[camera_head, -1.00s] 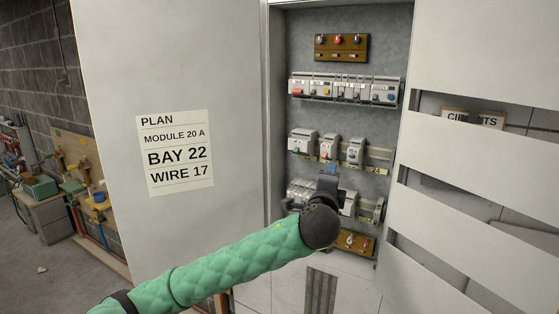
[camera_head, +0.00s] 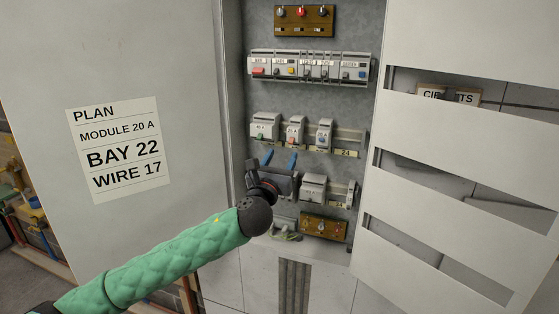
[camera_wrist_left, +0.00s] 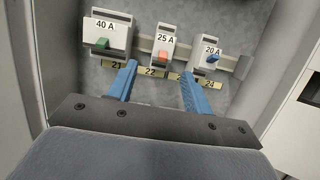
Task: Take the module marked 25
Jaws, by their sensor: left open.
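The module marked 25 A (camera_wrist_left: 162,42), white with an orange-red lever, sits on the middle rail above the label 22 in the left wrist view. In the head view it is the middle one (camera_head: 295,131) of three modules on that rail. My left gripper (camera_head: 280,159) is open and empty, its two blue fingers pointing up just below that row. In the left wrist view the fingers (camera_wrist_left: 159,69) lie apart below the 25 A module, one to each side of it, and do not touch it. My right gripper is not in view.
The 40 A module (camera_wrist_left: 105,38) with a green lever is on its left, and the 20 A module (camera_wrist_left: 209,52) with a blue lever on its right. A full row (camera_head: 310,68) runs above. A lower-row module (camera_head: 313,187) stands right of my gripper. A slatted door (camera_head: 450,140) flanks the right.

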